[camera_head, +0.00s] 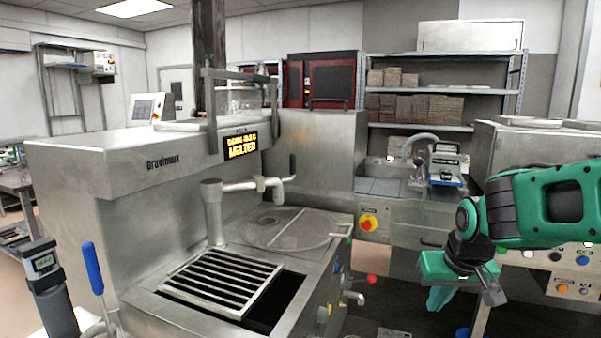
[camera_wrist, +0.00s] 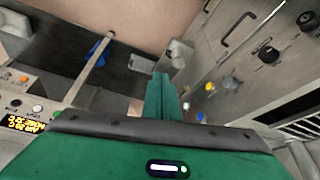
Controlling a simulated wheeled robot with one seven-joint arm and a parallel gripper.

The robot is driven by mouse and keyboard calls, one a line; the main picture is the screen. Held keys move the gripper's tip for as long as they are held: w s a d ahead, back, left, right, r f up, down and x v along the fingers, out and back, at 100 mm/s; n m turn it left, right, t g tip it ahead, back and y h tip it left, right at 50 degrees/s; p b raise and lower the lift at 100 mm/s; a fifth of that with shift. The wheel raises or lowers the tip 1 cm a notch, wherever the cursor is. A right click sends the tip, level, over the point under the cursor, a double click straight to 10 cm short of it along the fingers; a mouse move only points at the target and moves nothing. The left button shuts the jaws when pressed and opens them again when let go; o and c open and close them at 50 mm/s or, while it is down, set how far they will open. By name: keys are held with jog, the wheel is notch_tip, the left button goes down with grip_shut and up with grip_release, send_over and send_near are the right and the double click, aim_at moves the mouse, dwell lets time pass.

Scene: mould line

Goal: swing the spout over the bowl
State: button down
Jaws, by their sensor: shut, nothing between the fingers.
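The spout (camera_head: 240,186) is a pale bent pipe on an upright column (camera_head: 213,220) on the steel melting machine. It reaches to the right, and its downturned end (camera_head: 278,195) appears over the back of the round bowl (camera_head: 262,236). How exactly it lines up with the bowl is hard to tell. The bowl is set in the machine's top under a flat cover with a bar. My gripper (camera_head: 437,299) is at the right, well apart from the spout and bowl, pointing down. In the wrist view its green fingers (camera_wrist: 161,95) are together and empty; neither spout nor bowl is clearly visible there.
A slatted grate (camera_head: 222,280) lies in front of the spout column. A blue-handled lever (camera_head: 93,268) stands at the front left. A red-and-yellow stop button (camera_head: 368,223) is on the panel behind. The machine's front side carries taps and knobs facing my gripper.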

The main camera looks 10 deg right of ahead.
jog(key=w+a+r+n+t, duration=0.2)
jog(key=w+a+r+t, duration=0.1)
jog(key=w, duration=0.6)
jog(key=w+a+r+n+t, duration=0.1)
jog(key=w+a+r+t, duration=0.15)
jog(key=w, duration=0.75)
jog(key=n+t+y, duration=0.3)
jog(key=t+y, duration=0.1)
jog(key=t, duration=0.4)
send_near(294, 166)
jog(key=w, duration=0.6)
jog(key=shift+w+a+r, duration=0.15)
jog(key=shift+w+a, duration=0.05)
jog(key=shift+a, duration=0.2)
